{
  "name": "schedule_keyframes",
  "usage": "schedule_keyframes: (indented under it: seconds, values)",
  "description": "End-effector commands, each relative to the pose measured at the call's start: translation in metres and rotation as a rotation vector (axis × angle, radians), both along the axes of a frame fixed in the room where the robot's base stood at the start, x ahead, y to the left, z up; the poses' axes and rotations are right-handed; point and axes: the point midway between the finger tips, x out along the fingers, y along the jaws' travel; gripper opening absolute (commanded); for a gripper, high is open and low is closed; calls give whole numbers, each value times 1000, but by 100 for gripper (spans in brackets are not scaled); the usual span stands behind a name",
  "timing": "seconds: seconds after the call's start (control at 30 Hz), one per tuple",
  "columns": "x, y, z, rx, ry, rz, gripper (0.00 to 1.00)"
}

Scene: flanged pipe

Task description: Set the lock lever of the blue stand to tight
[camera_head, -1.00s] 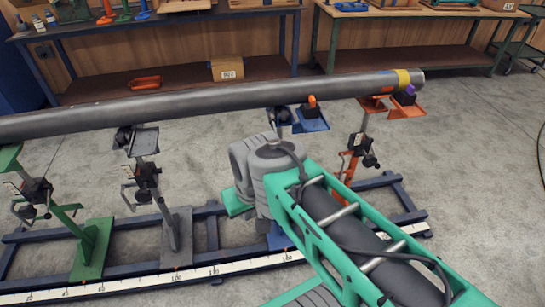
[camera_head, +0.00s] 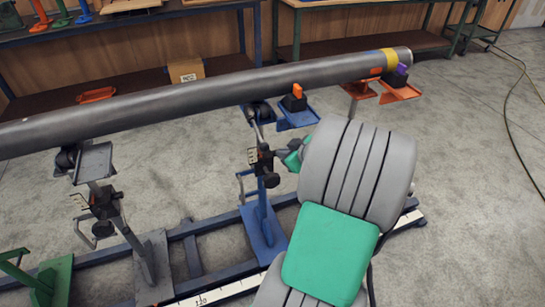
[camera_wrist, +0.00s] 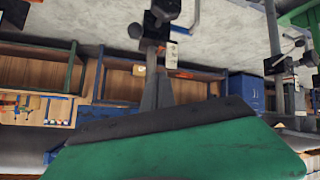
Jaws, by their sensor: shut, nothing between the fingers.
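A long grey pipe (camera_head: 200,98) lies over the stands. A grey stand (camera_head: 150,262) is left, a green one (camera_head: 55,280) farther left; an orange support (camera_head: 398,90) is at the pipe's right end. Dark rails link the bases.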

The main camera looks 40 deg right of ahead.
Motion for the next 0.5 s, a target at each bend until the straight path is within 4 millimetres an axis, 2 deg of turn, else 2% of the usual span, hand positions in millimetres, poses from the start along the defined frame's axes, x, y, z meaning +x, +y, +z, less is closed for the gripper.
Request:
schedule_keyframes:
  seconds: [0.03, 0.13, 0.5]
  values:
    - [-6, -16, -9, -15, -30, -18, 0]
    - [-9, -28, -8, -41, -63, -26, 0]
    - [-3, -26, -9, -42, -64, -18, 0]
